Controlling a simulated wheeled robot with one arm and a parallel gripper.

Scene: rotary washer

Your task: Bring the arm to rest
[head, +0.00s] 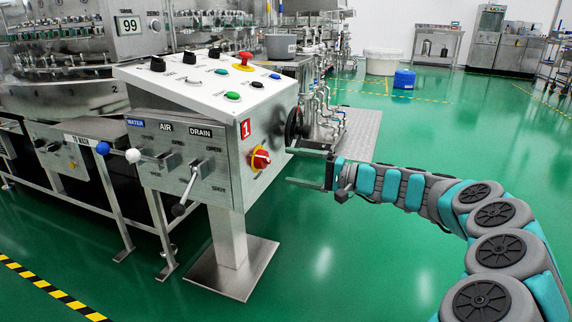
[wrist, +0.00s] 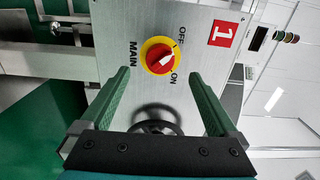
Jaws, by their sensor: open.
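My gripper (head: 289,167) is open and empty, at the end of my arm reaching in from the right in the head view. Its two fingers stand apart, pointing at the side of the control box (head: 232,135). A red rotary MAIN switch (head: 261,159) on a yellow plate sits on that side. In the wrist view the switch (wrist: 160,55) shows between and beyond the fingertips (wrist: 160,74), with OFF and ON marked beside it. The fingers appear apart from the switch. A white mark on the knob lies toward the ON side.
A black handwheel (head: 293,126) stands close behind the upper finger. The box's sloped top carries a red mushroom button (head: 243,61) and several knobs. WATER, AIR and DRAIN levers are on its front. Green floor (head: 345,255) is open below my arm.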

